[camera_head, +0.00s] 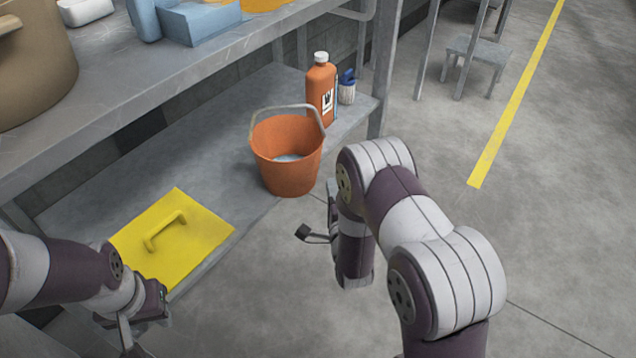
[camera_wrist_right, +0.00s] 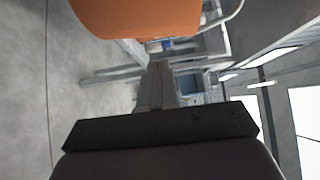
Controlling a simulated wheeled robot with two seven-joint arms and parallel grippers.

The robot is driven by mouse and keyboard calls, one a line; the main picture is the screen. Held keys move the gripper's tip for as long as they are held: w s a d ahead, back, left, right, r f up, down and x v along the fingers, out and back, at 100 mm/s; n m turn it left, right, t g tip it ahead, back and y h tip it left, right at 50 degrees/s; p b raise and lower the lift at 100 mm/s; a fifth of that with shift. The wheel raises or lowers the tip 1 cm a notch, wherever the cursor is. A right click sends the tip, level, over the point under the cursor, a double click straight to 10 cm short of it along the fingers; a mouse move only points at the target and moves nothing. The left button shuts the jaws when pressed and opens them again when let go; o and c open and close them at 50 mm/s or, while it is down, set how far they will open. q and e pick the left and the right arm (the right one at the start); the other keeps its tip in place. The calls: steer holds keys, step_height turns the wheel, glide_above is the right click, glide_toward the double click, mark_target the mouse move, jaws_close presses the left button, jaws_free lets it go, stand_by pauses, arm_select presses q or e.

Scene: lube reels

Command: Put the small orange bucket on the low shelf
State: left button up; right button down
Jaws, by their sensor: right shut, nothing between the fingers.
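The small orange bucket (camera_head: 285,167) is upright at the front edge of the low shelf (camera_head: 215,165), its grey handle raised. I cannot tell how much of its base rests on the shelf. Something pale lies inside it. The bucket also shows at the top of the right wrist view (camera_wrist_right: 140,18). My right gripper's fingers (camera_wrist_right: 155,85) are shut and empty, apart from the bucket. In the head view, the right forearm hides most of that gripper, just in front of the shelf. My left gripper (camera_head: 130,340) is partly cut off at the bottom left; its fingertips are unclear.
An orange bottle (camera_head: 321,92) and a small blue-and-white item (camera_head: 347,88) stand behind the bucket. A yellow lid with a handle (camera_head: 195,232) lies on the shelf to the left. The upper shelf (camera_head: 130,65) overhangs. Open floor (camera_head: 560,200) lies to the right.

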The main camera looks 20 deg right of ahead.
mark_target(315, 165)
steer(key=shift+w+a+b, duration=0.3)
steer(key=shift+w+a, duration=0.05)
steer(key=shift+w, duration=0.4)
steer(key=shift+w+a+b, duration=0.3)
steer(key=shift+w+a, duration=0.1)
steer(key=shift+w, duration=0.4)
steer(key=shift+w+a+b, duration=0.3)
steer(key=shift+w+a, duration=0.05)
steer(key=shift+w, duration=0.4)
steer(key=w+a+b, duration=0.1)
steer(key=w+a, duration=0.3)
steer(key=w, duration=0.1)
steer(key=w+a+b, duration=0.1)
steer(key=w+a, duration=0.1)
steer(key=w, duration=0.1)
steer(key=shift+a+f+b, duration=0.15)
steer(key=shift+f+b, duration=0.05)
steer(key=shift+b, duration=0.1)
steer(key=shift+w+a+r, duration=0.15)
steer(key=shift+w+a, duration=0.15)
steer(key=shift+w, duration=0.1)
